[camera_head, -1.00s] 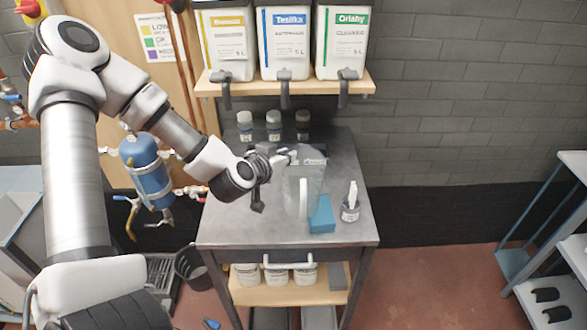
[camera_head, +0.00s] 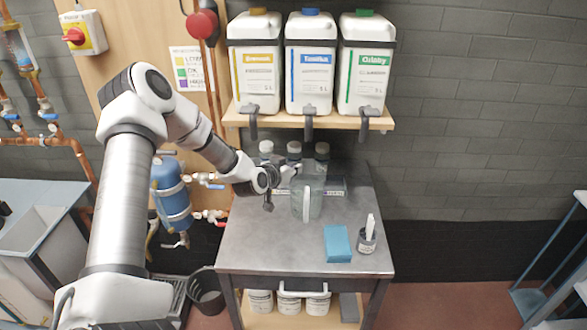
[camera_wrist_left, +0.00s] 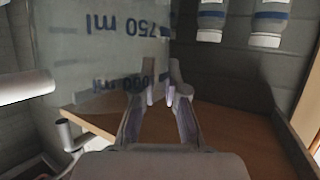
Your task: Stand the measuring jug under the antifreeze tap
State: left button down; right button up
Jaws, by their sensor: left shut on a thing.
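The clear measuring jug (camera_head: 308,200) with a pale upright handle is upright over the back half of the grey metal table, roughly below the middle tap (camera_head: 309,124). Its blue 750 ml marking shows upside down in the left wrist view (camera_wrist_left: 110,60). My left gripper (camera_head: 284,176) is shut on the jug at its left side; the exact contact is hard to see. I cannot tell whether the jug's base touches the table. Three taps hang under yellow-, blue- and green-labelled canisters; the blue one (camera_head: 309,75) reads about "Tesilka". The small print is unreadable. My right gripper is not in view.
Several capped bottles (camera_head: 266,151) stand behind the jug at the table's back. A blue block (camera_head: 337,243) and a small pot with a white stick (camera_head: 367,240) stand at the front right. The table's (camera_head: 255,250) front left is bare. A wooden shelf (camera_head: 380,122) overhangs the back.

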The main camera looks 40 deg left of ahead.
pick_arm(q)
jog(key=shift+w, duration=0.1)
jog(key=c, duration=1.2)
grip_release()
jog(key=shift+s+d, duration=0.1)
jog(key=shift+s, duration=0.1)
jog(key=shift+w, duration=0.1)
